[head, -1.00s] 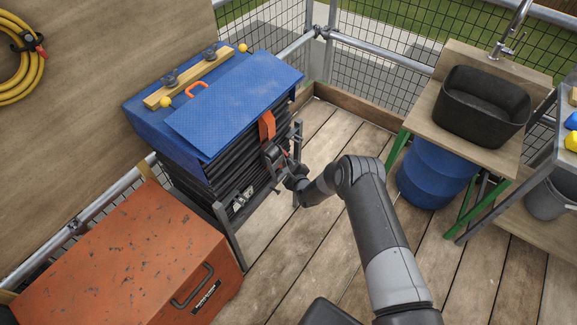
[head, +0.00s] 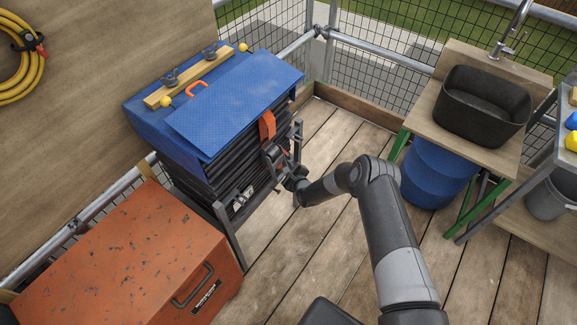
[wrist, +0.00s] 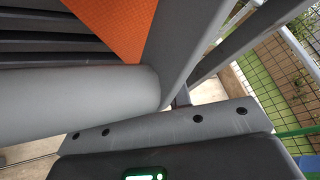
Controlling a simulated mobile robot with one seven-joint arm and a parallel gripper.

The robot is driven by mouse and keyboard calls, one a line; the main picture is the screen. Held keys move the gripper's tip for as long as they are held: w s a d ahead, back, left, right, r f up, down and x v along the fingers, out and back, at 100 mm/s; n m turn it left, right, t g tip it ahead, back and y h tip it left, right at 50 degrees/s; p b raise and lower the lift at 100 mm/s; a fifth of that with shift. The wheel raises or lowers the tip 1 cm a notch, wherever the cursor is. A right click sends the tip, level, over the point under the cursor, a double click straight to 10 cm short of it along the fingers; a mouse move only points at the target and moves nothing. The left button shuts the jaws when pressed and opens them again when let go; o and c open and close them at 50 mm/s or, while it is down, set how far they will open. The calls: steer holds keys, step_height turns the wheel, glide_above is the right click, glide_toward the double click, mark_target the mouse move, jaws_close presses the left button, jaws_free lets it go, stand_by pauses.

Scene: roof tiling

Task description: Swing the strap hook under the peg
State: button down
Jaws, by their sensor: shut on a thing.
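The orange strap (head: 267,125) hangs down the front right of the blue-covered stack. Its orange weave also fills the top of the wrist view (wrist: 113,27). My gripper (head: 276,158) is at the strap's lower end, against the frame in front of the stack, and is shut on the strap hook. The hook itself is too small and too hidden by my gripper to make out. I cannot tell the peg apart from the frame's small fittings. In the wrist view a thick grey bar (wrist: 75,103) crosses in front of the camera and hides the fingertips.
The metal frame (head: 230,240) holds a stack of dark sheets (head: 190,178) under a blue cover (head: 235,100). An orange toolbox (head: 120,255) stands close at the left. A bench with a black basin (head: 485,105) and a blue barrel (head: 440,170) stands right. The plank floor between is clear.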

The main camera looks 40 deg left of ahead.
steer(key=shift+s+f+m+g+h, duration=0.25)
steer(key=shift+s+f+m+g, duration=0.25)
steer(key=shift+s+m+g, duration=0.6)
steer(key=shift+s+f+m+g+h, duration=0.2)
steer(key=shift+s+f+m+g, duration=0.4)
steer(key=shift+s, duration=0.95)
steer(key=shift+s+f+m+g+h, duration=0.3)
steer(key=shift+s+m+g, duration=0.5)
steer(key=shift+s, duration=0.55)
steer(key=shift+s+f, duration=0.1)
steer(key=shift+s, duration=0.05)
steer(key=c, duration=1.3)
jaws_free()
steer(key=v, duration=1.1)
